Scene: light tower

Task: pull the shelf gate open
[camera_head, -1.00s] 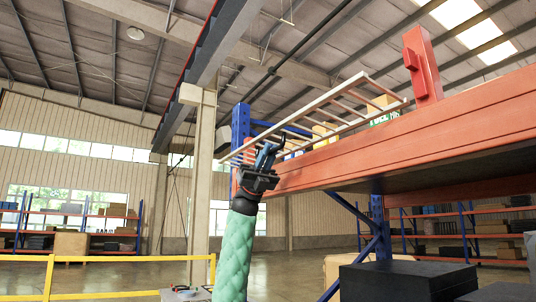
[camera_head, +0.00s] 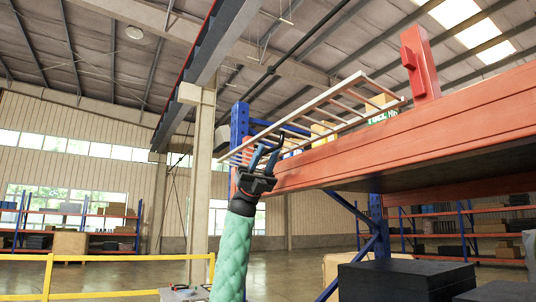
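The shelf gate (camera_head: 322,114) is a pale ladder-like frame with several bars. It slants along the top of the orange shelf beam (camera_head: 400,142), its far end low at the left and its near end raised at the right beside a red post (camera_head: 420,64). My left gripper (camera_head: 266,154) is up at the gate's lower left end, its dark blue fingers pointing up and spread apart. The fingers overlap the gate's end in the picture; I cannot tell whether they touch it. My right gripper is not in view.
A blue rack upright (camera_head: 240,125) stands behind the gate's left end. Yellow boxes (camera_head: 322,131) sit behind the gate on the shelf. Black boxes (camera_head: 405,280) stand below the shelf at the right. A yellow railing (camera_head: 110,257) runs low at the left.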

